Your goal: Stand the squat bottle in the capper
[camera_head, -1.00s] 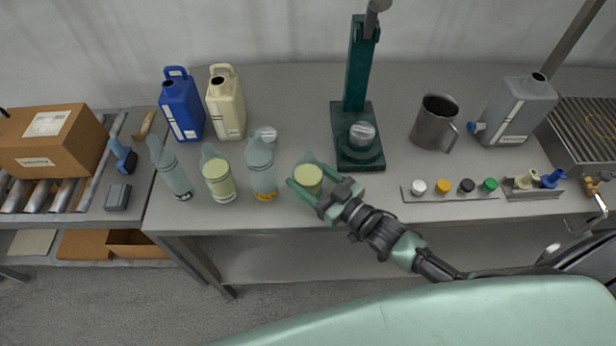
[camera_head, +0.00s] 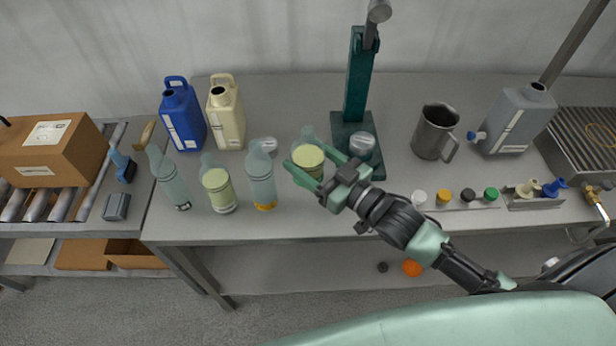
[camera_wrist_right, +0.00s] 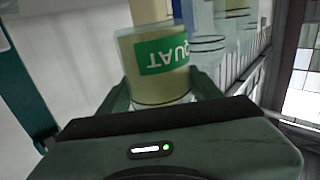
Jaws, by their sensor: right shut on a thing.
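The squat bottle (camera_head: 308,156), clear with a pale yellow-green band, is between the fingers of my right gripper (camera_head: 312,165). In the right wrist view the bottle (camera_wrist_right: 155,65) shows a green label with part of the word "SQUAT", upside down in the picture, and the fingers close on both its sides. It looks upright and raised over the bench front. The capper (camera_head: 357,85) is a dark teal column on a base, just right of and behind the bottle. A silver round piece (camera_head: 362,145) sits over its base. My left gripper is not in view.
Several similar bottles stand to the left, including a yellow-banded one (camera_head: 218,183) and one with an orange bottom (camera_head: 261,178). Blue (camera_head: 183,115) and cream (camera_head: 226,115) jugs stand behind them. A steel mug (camera_head: 435,132) and a row of coloured caps (camera_head: 443,196) are right of the capper.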

